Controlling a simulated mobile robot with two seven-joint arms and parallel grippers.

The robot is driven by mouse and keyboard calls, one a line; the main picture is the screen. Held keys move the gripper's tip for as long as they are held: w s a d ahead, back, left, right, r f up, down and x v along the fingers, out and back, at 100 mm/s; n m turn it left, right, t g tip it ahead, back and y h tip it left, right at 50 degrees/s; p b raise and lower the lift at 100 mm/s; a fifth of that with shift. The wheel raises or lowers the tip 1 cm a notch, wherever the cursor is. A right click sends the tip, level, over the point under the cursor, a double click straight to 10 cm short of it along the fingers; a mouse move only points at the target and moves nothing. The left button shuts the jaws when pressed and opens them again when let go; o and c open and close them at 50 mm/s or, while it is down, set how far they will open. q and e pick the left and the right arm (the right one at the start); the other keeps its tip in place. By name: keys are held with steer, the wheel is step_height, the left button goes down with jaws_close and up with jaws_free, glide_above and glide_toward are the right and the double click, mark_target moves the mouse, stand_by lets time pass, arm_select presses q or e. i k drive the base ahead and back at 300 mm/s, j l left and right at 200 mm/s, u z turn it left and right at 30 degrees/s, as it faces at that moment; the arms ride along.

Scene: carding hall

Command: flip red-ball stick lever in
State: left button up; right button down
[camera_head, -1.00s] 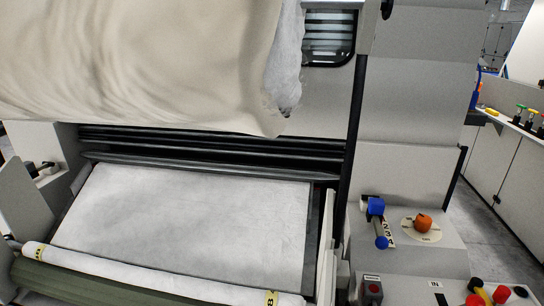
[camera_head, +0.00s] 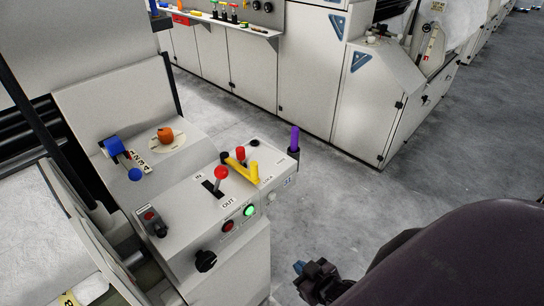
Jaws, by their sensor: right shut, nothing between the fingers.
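The red-ball stick lever (camera_head: 221,174) stands in a dark slot on the sloping top of the control panel (camera_head: 180,232). The word IN is beside the slot's far left side and OUT near its front right. The picture does not clearly show which end the stick leans to. My right gripper (camera_head: 302,268) is low at the bottom, right of the panel and apart from it. It is shut and empty, with a blue part near its tip. My left gripper is not in view.
A green lit button (camera_head: 249,210), a red button (camera_head: 228,226) and a black knob (camera_head: 206,261) are in front. Grey floor (camera_head: 330,200) is open to the right.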

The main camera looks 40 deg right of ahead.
mark_target(221, 172)
steer(key=z, duration=0.65)
steer(key=k+l, duration=0.25)
steer(key=k+l+z, duration=0.1)
steer(key=k+l, duration=0.15)
steer(key=l, duration=0.2)
steer(key=i, duration=0.5)
